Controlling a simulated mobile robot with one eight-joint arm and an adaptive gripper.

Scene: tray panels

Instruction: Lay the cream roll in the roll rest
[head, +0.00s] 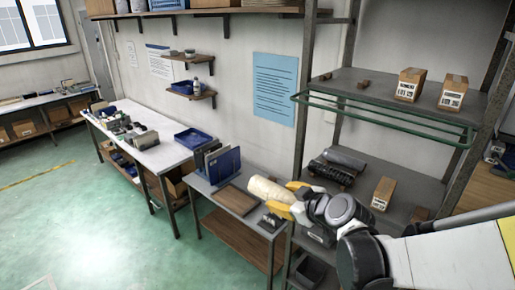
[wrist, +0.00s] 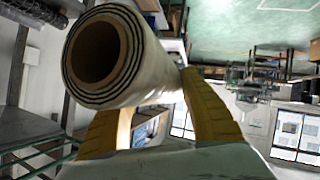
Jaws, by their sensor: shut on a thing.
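The cream roll (head: 268,189) is in my gripper (head: 284,197), held in the air beside the shelf rack and above the small table. In the wrist view the cream roll (wrist: 135,50) lies between the yellow fingers, its brown cardboard core end facing the camera. My gripper is shut on it. I cannot tell for certain which thing is the roll rest. Two small brown blocks (head: 362,84) stand apart on the upper shelf; dark rolls (head: 332,172) lie on wooden supports on the lower shelf.
The small table holds a brown board (head: 236,200), blue upright panels (head: 222,163) and a small dark item (head: 270,222). A green rail (head: 380,117) runs along the upper shelf's front. Labelled boxes (head: 409,85) stand on the shelves. Steel posts (head: 303,100) frame the rack.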

